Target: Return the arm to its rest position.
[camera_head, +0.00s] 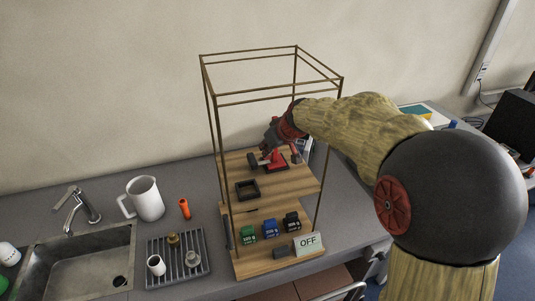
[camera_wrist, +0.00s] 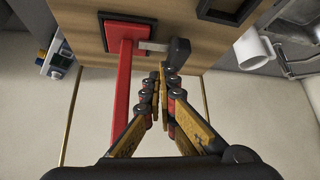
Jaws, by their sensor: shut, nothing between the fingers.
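My gripper (camera_head: 268,147) is at the end of my arm, which reaches in from the right into the metal-framed test stand (camera_head: 214,130). In the wrist view, the gripper's fingers (camera_wrist: 162,74) are together and empty. Their tips are close to a black handle (camera_wrist: 178,55) on a short grey rod; I cannot tell whether they touch it. A red bar (camera_wrist: 122,75) runs beside the fingers on the left.
Thin frame posts (camera_head: 320,160) stand close around my forearm. A black square holder (camera_head: 247,190), small green, blue and black blocks (camera_head: 270,229) and an OFF sign (camera_head: 307,243) are lower on the stand. A white jug (camera_head: 146,198), rack (camera_head: 178,261) and sink (camera_head: 80,262) are left.

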